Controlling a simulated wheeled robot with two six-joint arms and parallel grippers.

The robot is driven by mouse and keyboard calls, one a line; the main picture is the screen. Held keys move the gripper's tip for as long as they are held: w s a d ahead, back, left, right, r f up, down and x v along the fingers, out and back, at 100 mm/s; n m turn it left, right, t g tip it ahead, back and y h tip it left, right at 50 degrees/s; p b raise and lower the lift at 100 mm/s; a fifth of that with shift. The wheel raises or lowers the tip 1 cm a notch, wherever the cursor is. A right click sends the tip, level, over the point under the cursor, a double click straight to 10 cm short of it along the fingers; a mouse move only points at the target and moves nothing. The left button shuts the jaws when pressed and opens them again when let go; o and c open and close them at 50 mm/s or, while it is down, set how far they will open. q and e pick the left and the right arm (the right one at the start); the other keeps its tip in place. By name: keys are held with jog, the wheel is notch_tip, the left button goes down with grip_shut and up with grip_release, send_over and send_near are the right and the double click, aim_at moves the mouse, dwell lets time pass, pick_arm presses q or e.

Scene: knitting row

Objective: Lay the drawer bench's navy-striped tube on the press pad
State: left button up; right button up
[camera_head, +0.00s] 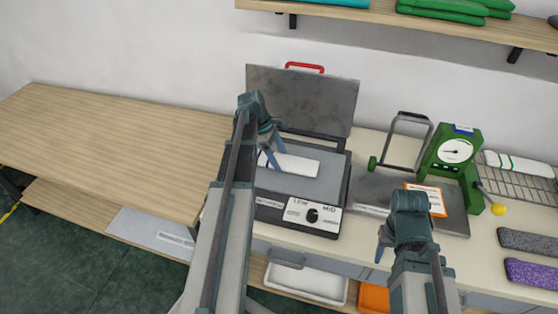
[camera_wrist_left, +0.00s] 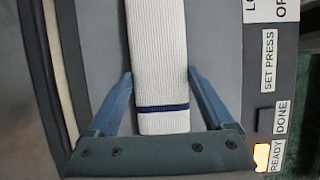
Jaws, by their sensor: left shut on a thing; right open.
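The white ribbed tube (camera_head: 300,167) with a navy stripe near one end lies lengthwise over the grey press pad (camera_head: 315,188). My left gripper (camera_head: 275,165) is shut on the tube near its left end. In the left wrist view the tube (camera_wrist_left: 158,60) runs between the two blue fingers (camera_wrist_left: 160,80), its navy stripe close to the palm. I cannot tell whether the tube touches the pad or is just above it. The press lid (camera_head: 305,100) with a red handle stands open behind. My right gripper (camera_head: 380,250) is open and empty, in front of the green gauge device.
The press front has a dial (camera_head: 312,215), and a lit lamp (camera_wrist_left: 262,157) shows by READY. A green gauge device (camera_head: 455,150) stands right. A wire rack (camera_head: 525,185) holds another white tube (camera_head: 520,164). Grey (camera_head: 528,243) and purple rolls (camera_head: 530,272) lie far right. The left wooden table (camera_head: 110,140) is clear.

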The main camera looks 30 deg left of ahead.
pick_arm(q)
jog(key=shift+f, duration=0.1)
jog(key=o, duration=1.1)
jog(key=shift+c, duration=0.2)
jog(key=shift+p+v, duration=0.6)
jog(key=shift+v, duration=0.2)
jog(key=w+p+v, duration=0.1)
jog(key=p+v, duration=0.9)
jog(key=shift+s+r, duration=0.4)
jog(key=shift+s, duration=0.1)
jog(key=shift+a, duration=0.1)
